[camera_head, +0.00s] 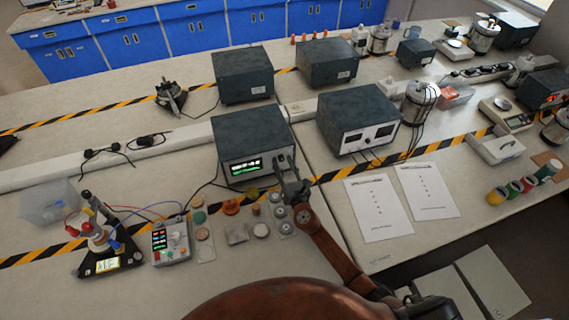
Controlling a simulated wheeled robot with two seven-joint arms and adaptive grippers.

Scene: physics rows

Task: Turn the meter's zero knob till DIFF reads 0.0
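A small grey box (171,241) with several lit red, green and white readouts and small knobs stands at the lower left of the head view. It looks like the meter, but its labels and digits are too small to read. My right gripper (284,166) is well to the right of this box. It is in front of the right end of a dark instrument (252,145) with a green display, and hides part of that panel. I cannot tell whether it touches the panel or whether its fingers are open. My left gripper is out of view.
A black stand (101,262) with coloured leads is left of the box. Small discs and weights (238,234) lie between the box and my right arm. Another dark instrument (357,117) and two paper sheets (379,208) are to the right. Bench shows bare at the front.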

